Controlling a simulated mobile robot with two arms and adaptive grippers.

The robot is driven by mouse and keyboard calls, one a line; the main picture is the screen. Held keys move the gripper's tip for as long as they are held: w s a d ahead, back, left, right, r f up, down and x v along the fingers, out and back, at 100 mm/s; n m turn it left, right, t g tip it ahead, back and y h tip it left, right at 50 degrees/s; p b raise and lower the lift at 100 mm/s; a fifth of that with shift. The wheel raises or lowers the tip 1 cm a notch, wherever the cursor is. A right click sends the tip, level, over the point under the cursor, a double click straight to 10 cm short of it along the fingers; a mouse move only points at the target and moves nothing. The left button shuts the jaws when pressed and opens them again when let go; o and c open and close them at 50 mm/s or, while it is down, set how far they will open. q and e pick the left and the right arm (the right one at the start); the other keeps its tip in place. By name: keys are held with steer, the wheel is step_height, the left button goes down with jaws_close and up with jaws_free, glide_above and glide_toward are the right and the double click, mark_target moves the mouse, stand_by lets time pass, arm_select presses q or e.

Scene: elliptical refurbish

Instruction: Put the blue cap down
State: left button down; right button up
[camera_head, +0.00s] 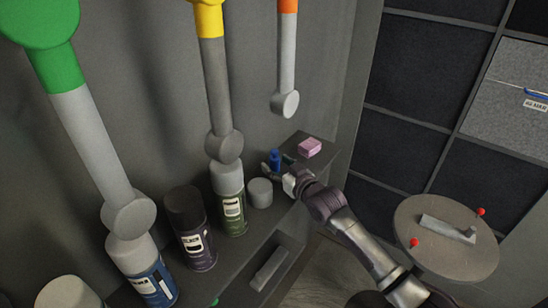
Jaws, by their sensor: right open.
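A small blue thing, seemingly the blue cap (275,155), stands on the dark shelf (262,224) near its far end. My right gripper (277,167) reaches in from the lower right, low over the shelf and right by the blue cap. Its jaws are open, with the fingers close around the near side of the cap. At this size I cannot tell whether they touch it. My left gripper is not in view.
A pink block (309,147) lies just right of the gripper. A grey cylinder (260,193) and labelled cans, one green (233,212) and one dark (191,230), stand nearer. A round table (470,255) with red-headed pins is at right.

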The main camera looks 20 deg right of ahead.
steer(key=shift+s+d, duration=0.1)
steer(key=shift+c, duration=1)
steer(key=c, duration=0.7)
steer(key=shift+r, duration=0.1)
